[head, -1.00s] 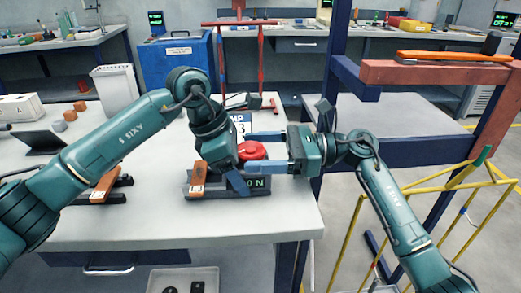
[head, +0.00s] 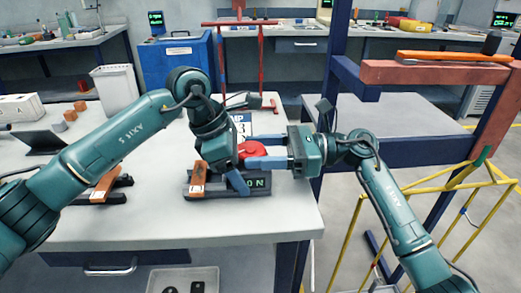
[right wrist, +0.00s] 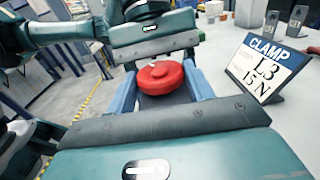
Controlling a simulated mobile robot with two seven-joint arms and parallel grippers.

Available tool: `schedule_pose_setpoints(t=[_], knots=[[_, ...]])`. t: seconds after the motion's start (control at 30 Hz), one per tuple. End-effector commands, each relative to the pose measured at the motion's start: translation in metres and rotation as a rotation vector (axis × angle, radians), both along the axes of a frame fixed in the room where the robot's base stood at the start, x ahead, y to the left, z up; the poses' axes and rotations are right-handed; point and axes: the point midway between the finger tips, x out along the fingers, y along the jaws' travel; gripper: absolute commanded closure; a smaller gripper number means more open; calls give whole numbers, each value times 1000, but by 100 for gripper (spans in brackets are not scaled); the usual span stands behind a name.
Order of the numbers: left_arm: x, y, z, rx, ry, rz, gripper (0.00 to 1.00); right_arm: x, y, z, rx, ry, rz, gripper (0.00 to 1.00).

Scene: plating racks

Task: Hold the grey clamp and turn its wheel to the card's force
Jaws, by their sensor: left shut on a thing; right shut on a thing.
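The grey clamp (head: 208,192) sits on the white table with a green-lit display (head: 258,183); a 0 and an N are legible there, partly covered. Its red wheel (head: 251,149) also shows in the right wrist view (right wrist: 160,77). My left gripper (head: 238,181) reaches down and is shut on the clamp, hiding part of it. My right gripper (head: 268,149) comes from the right and is shut on the wheel, with one blue finger on each side. The card (right wrist: 267,66) stands beside the clamp and reads CLAMP, L3, 15 N.
Another orange and black tool (head: 104,186) lies to the left on the table. A red stand (head: 264,65) rises behind the clamp. A blue post and a red beam (head: 430,73) stand close to my right arm. A yellow rail frame (head: 440,182) is at the right.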

Motion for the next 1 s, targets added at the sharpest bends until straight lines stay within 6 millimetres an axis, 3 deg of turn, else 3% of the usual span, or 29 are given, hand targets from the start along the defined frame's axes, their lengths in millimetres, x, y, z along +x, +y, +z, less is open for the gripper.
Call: schedule_pose_setpoints(t=[0.87,0.9,1.0], knots=[[0,0,1,-1,-1,0,80,1,-1,0,-1,1,-2,71],[0,0,1,-1,-1,0,80,1,-1,0,-1,1,-2,45],[0,0,1,-1,-1,0,80,0,-1,0,-1,0,-2,37]])
